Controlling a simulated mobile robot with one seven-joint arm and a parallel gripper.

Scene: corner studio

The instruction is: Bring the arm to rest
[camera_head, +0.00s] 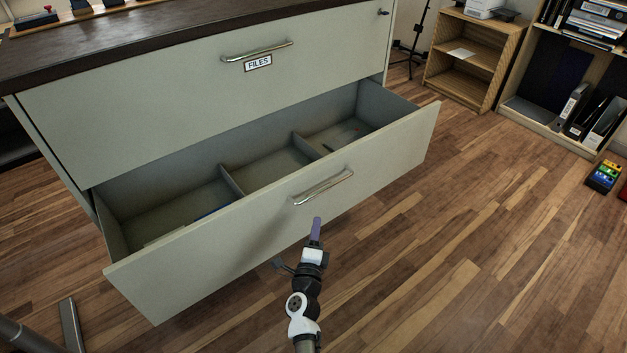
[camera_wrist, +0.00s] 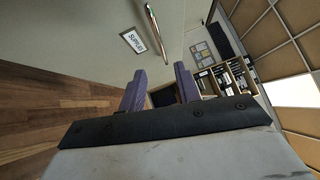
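My gripper (camera_head: 316,229) is in front of the pulled-out lower drawer (camera_head: 200,262), near its metal handle (camera_head: 323,187). In the wrist view my gripper (camera_wrist: 160,88) shows two purple fingers spread apart with nothing between them. The fingers are not around the handle. My arm reaches up from the bottom of the head view.
The cabinet's upper drawer (camera_head: 150,85), labelled FILES, is shut. The lower drawer has dividers and a few small items, hard to make out. A wooden shelf (camera_head: 462,60) and a bookcase (camera_head: 540,112) stand at the back right.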

